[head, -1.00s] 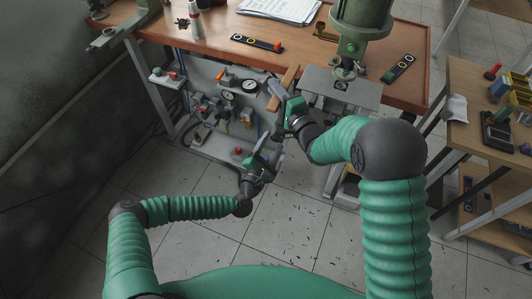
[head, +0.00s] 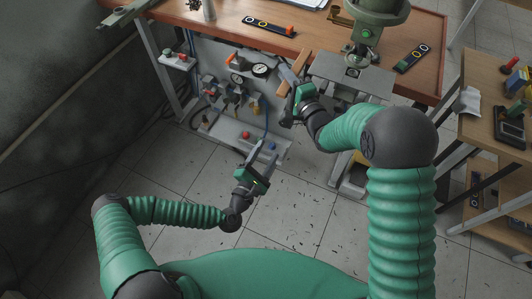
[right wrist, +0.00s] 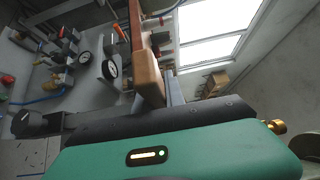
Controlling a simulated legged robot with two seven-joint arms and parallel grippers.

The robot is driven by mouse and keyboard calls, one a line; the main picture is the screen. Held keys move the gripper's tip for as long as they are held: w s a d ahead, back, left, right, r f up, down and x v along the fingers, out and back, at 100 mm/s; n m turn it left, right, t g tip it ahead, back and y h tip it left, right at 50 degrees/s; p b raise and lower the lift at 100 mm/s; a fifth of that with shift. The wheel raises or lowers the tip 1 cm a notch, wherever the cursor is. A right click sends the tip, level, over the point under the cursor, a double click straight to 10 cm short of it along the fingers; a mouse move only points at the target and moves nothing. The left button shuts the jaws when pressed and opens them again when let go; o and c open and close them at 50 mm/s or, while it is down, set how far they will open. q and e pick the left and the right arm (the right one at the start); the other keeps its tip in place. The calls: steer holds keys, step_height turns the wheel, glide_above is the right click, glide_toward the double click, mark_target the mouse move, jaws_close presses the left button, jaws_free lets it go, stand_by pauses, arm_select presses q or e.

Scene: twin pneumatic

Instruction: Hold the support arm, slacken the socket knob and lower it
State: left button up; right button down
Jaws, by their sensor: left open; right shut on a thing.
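A tan bar (head: 294,74), which looks like the support arm, slopes down from the bench's front edge beside the grey panel. My right gripper (head: 289,98) is shut at its lower end; the exact contact is hidden. In the right wrist view the bar (right wrist: 149,80) stands end-on just beyond the green gripper body. My left gripper (head: 262,160) is open and empty, low in front of the panel's bottom shelf. I cannot tell for certain which part is the socket knob. A red knob (head: 245,134) shows on the bottom shelf, left of the left gripper's fingers.
The grey panel carries gauges (head: 260,71), valves and a blue hose. The wooden bench (head: 310,45) is above, with a green machine (head: 368,20) standing on it. A side table (head: 470,75) is at right. The tiled floor (head: 300,205) in front is clear except for scraps.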

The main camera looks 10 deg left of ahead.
step_height(320, 180, down, 4)
steer(key=b, duration=0.3)
stand_by(0.7)
steer(key=shift+f, duration=0.2)
stand_by(1.3)
steer(key=c, duration=1.3)
jaws_free()
steer(key=shift+s, duration=0.1)
